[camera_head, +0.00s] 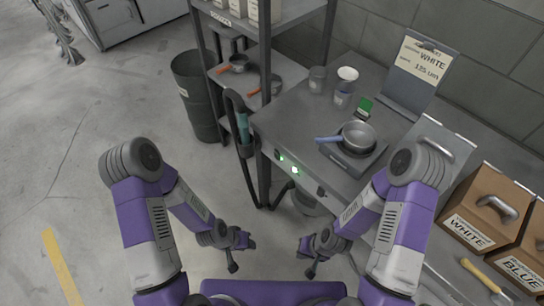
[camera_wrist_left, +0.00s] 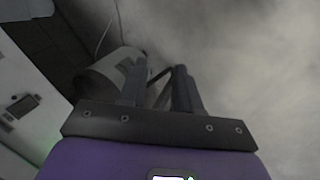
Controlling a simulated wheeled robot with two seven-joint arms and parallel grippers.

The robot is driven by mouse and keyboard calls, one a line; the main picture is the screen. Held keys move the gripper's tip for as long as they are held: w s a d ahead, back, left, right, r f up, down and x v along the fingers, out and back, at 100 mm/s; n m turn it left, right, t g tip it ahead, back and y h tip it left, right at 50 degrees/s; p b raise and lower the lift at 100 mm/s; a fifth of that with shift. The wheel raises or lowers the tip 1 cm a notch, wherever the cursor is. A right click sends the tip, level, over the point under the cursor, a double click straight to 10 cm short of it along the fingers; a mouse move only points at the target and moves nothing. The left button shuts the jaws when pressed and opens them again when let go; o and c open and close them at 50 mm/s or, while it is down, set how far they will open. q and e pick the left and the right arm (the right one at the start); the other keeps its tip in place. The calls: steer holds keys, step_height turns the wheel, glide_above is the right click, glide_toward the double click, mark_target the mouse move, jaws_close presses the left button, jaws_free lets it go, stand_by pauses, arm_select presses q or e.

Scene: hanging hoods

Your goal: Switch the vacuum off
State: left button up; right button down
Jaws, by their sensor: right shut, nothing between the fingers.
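The bench's front face carries a green-lit switch (camera_head: 294,170) with a smaller green light to its left. A dark vacuum hose (camera_head: 240,120) with a teal section hangs at the bench's left end and curves down under it. A grey canister (camera_head: 308,202) is partly hidden beneath the bench. My right gripper (camera_head: 307,260) is shut and empty, below and in front of the switch. My left gripper (camera_head: 234,258) is low over the floor, left of it, apart from everything.
Brown boxes (camera_head: 480,210) stand at right. A shelf and a dark bin (camera_head: 198,95) are at left. The floor at left is clear.

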arm_select(q)
steer(key=w+m, duration=0.2)
steer(key=w+r+m+t, duration=0.1)
steer(key=w+m, duration=0.2)
steer(key=w, duration=0.2)
steer(key=shift+r+m+t+h+b, duration=0.25)
steer(key=shift+m+t+h+b, duration=0.1)
steer(key=shift+m+t+h, duration=0.05)
steer(key=c, duration=0.5)
steer(key=w+r+m, duration=0.1)
steer(key=w+m, duration=0.1)
steer(key=w+r+m+t, duration=0.1)
steer(key=w+m, duration=0.1)
steer(key=w+r+m+t, duration=0.1)
steer(key=w+m, duration=0.1)
steer(key=shift+w+a+m+h+b, duration=0.1)
steer(key=shift+w+m+h+b, duration=0.2)
steer(key=shift+m+h+b, duration=0.1)
jaws_close()
steer(key=w+a+r+m+t+h+b, duration=0.1)
steer(key=w+r+m+t, duration=0.1)
steer(key=w+r+m, duration=0.6)
steer(key=shift+w+r+m, duration=0.35)
steer(key=shift+w+m, duration=0.6)
steer(key=shift+m, duration=2.65)
